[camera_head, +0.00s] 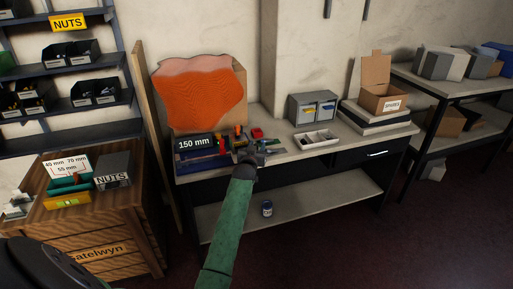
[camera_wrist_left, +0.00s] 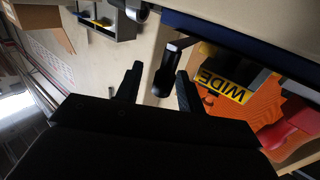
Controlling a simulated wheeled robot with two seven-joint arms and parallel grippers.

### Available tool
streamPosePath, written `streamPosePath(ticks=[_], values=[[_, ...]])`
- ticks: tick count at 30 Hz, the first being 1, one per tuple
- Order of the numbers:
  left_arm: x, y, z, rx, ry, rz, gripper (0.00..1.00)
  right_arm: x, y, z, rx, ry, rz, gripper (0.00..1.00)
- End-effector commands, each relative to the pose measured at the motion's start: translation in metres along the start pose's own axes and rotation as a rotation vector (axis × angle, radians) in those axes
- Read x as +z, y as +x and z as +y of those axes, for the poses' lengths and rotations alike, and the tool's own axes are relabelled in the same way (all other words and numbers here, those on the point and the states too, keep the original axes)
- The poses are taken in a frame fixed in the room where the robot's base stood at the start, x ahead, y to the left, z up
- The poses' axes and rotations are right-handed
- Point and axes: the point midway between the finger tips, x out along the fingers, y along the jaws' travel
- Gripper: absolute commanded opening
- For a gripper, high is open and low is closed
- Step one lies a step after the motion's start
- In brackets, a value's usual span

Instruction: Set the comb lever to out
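A machine with a blue base (camera_head: 208,165), a "150 mm" sign (camera_head: 194,143) and small coloured parts stands on the workbench. My left gripper (camera_head: 268,150) is at its right end. In the left wrist view, my left gripper (camera_wrist_left: 157,82) is open. A short black lever-like handle (camera_wrist_left: 164,78) with a pale end shows between its two fingers, with gaps on both sides. I cannot tell whether this is the comb lever, nor its position. A yellow "WIDE" label (camera_wrist_left: 226,86) is right of the fingers, by an orange surface. My right gripper is not in view.
A red block (camera_head: 257,132), a divided white tray (camera_head: 316,139) and grey bins (camera_head: 313,107) are on the workbench (camera_head: 300,153). An orange sheet (camera_head: 200,98) stands behind the machine. A wooden crate (camera_head: 105,245) is at left; a blue can (camera_head: 267,208) is on the lower shelf.

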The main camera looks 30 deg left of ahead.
Motion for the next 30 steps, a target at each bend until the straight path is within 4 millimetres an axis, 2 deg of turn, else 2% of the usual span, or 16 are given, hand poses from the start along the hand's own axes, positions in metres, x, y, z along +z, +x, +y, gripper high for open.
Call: streamPosePath(ticks=[5,8,15,21,30], values=[[0.001,-0.003,0.0,0.0,0.0,0.0,0.38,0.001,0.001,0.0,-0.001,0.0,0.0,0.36],[0.002,-0.01,0.0,0.0,0.001,-0.001,0.38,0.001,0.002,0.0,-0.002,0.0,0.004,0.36],[0.002,-0.046,0.0,0.0,0.0,-0.001,0.38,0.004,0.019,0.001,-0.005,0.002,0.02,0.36],[0.001,-0.069,0.001,0.001,-0.001,0.0,0.38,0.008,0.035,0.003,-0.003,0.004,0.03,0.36],[0.0,-0.078,0.001,0.001,0.0,0.0,0.38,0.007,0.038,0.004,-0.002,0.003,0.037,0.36]])
